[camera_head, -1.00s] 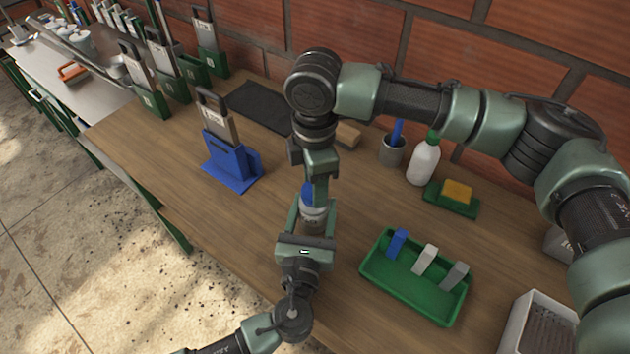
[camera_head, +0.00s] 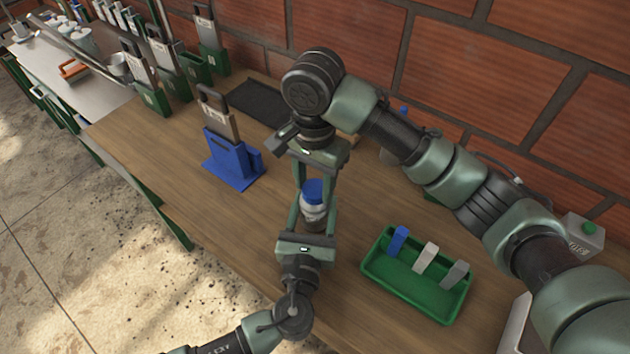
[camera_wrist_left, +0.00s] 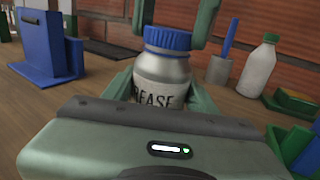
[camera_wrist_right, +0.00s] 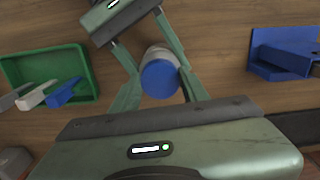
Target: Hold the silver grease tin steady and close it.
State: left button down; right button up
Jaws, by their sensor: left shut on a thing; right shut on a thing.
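The silver grease tin (camera_head: 313,211) stands upright near the middle of the bench, with a blue lid (camera_head: 313,190) on top. The left wrist view shows its label (camera_wrist_left: 160,95) reading "GREASE" in part. My left gripper (camera_head: 315,219) is shut on the tin's body from the front. My right gripper (camera_head: 314,192) comes from above and behind, its fingers on either side of the blue lid, shut on it. In the right wrist view the lid (camera_wrist_right: 160,80) sits between the fingers. How tightly the lid is seated cannot be told.
A green tray (camera_head: 415,289) with several coloured blocks lies right of the tin. A blue stand (camera_head: 232,165) holding a tool is to the left. A white bottle (camera_wrist_left: 259,65) and a grey cup (camera_wrist_left: 219,69) stand behind. Bare bench lies left of the tin.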

jog(key=m, duration=0.7)
jog(key=shift+w, duration=0.1)
jog(key=m, duration=0.5)
jog(key=shift+m, duration=0.3)
jog(key=o, duration=1.3)
jog(key=shift+r, duration=2.25)
jog(key=shift+c, duration=0.5)
